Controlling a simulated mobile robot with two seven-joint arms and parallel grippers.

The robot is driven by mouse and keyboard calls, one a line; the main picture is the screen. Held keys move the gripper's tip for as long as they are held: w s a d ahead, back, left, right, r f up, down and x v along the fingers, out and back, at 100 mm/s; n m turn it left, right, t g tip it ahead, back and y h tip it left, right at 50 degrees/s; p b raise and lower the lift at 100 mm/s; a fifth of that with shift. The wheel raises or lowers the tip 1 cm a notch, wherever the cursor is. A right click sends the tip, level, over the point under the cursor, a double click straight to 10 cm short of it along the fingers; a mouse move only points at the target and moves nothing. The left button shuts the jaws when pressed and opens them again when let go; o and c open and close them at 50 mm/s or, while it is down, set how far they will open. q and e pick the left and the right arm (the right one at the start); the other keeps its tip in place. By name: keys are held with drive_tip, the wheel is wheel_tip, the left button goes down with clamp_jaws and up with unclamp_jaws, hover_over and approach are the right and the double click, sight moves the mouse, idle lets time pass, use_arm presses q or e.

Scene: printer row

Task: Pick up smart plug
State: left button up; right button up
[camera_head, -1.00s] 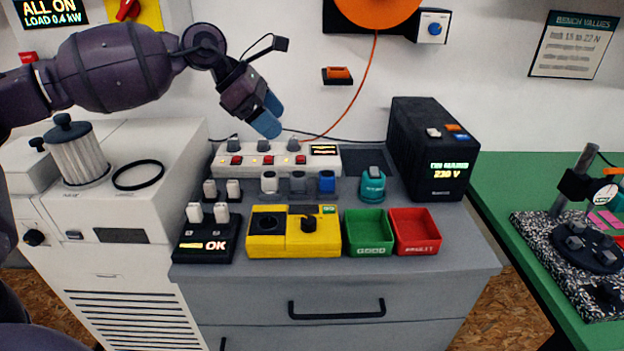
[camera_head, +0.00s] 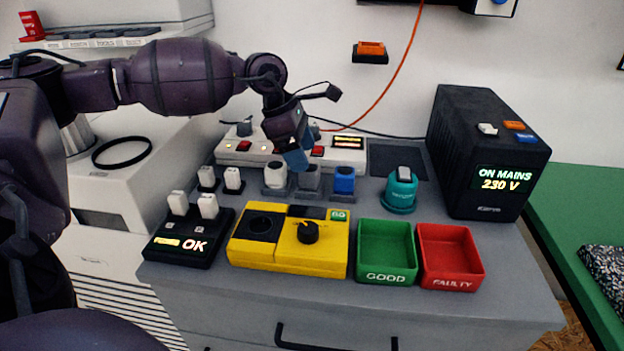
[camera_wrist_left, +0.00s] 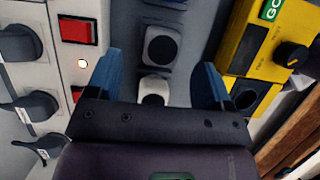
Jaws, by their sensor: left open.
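A row of plugs stands behind the yellow tester: a white plug (camera_head: 275,174), a grey plug (camera_head: 309,180) and a blue plug (camera_head: 344,180). I cannot tell by marking which is the smart plug. My left gripper (camera_head: 297,160) is above the row, fingers pointing down, close over the grey plug. In the left wrist view the open, empty fingers (camera_wrist_left: 158,75) frame the grey plug (camera_wrist_left: 161,47) just past their tips. The white plug (camera_wrist_left: 153,92) is nearer the palm, partly hidden by it. The blue plug shows at the top edge. My right gripper is not in view.
A power strip (camera_head: 231,157) with red switches lies behind the plugs. In front are the yellow tester (camera_head: 322,262), the green GOOD tray (camera_head: 386,277) and the red FAULTY tray (camera_head: 450,283). A teal device (camera_head: 400,195) and a black power unit (camera_head: 485,150) stand right.

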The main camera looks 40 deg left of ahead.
sight(310, 172)
use_arm(q)
drive_tip(key=shift+d+f, duration=0.2)
drive_tip(key=shift+f, duration=0.35)
drive_tip(key=b+x, duration=0.1)
drive_tip(key=x, duration=0.3)
drive_tip(key=shift+r, duration=0.1)
drive_tip(key=shift+c, duration=0.7)
drive_tip(key=c, duration=0.8)
